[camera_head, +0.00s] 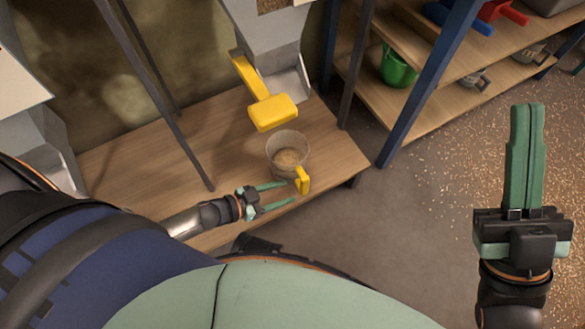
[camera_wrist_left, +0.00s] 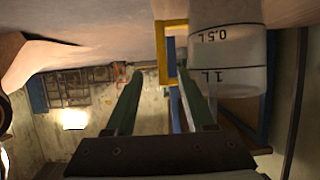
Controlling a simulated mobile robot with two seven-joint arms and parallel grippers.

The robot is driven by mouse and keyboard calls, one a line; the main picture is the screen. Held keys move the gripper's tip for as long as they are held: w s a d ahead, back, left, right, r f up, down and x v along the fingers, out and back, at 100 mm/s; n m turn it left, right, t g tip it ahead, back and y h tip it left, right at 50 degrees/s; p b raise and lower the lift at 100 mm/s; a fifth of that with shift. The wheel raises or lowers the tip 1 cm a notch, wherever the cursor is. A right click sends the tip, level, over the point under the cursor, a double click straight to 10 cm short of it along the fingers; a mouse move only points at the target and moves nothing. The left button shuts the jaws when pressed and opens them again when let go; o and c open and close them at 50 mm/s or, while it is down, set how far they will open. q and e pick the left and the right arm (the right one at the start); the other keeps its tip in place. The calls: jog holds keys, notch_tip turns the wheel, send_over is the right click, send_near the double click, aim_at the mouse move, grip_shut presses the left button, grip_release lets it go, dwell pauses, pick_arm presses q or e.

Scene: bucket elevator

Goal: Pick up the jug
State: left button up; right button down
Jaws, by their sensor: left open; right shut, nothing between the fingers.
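The jug (camera_head: 288,146) is clear, with a yellow handle (camera_head: 304,181), and stands upright near the front edge of the wooden shelf. Some brownish grain-like material lies in it. My left gripper (camera_head: 290,193) is open, its fingers pointing at the handle from the left. In the left wrist view the jug (camera_wrist_left: 226,72) appears upside down with volume marks, and its handle (camera_wrist_left: 170,52) is at the fingertips (camera_wrist_left: 157,82); I cannot tell whether they touch. My right gripper (camera_head: 526,108) is shut and empty, raised at the right, away from the jug.
A metal chute (camera_head: 268,50) with a yellow flap (camera_head: 272,112) is just behind and above the jug. Dark metal posts (camera_head: 358,65) rise from the wooden shelf (camera_head: 130,165). A rack at the upper right holds a green bucket (camera_head: 398,68). Grain is scattered over the floor (camera_head: 440,165).

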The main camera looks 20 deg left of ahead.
aim_at(301, 186)
pick_arm(q)
jog(key=shift+x, duration=0.8)
jog(key=b+x, duration=0.1)
jog(key=x, duration=0.1)
jog(key=b+x, duration=0.2)
jog(key=shift+w+a+f, duration=0.1)
jog(key=shift+w+f, duration=0.1)
jog(key=shift+f, duration=0.15)
jog(key=shift+w+d, duration=0.25)
grip_shut()
jog(key=shift+r, duration=0.1)
dwell(0.4)
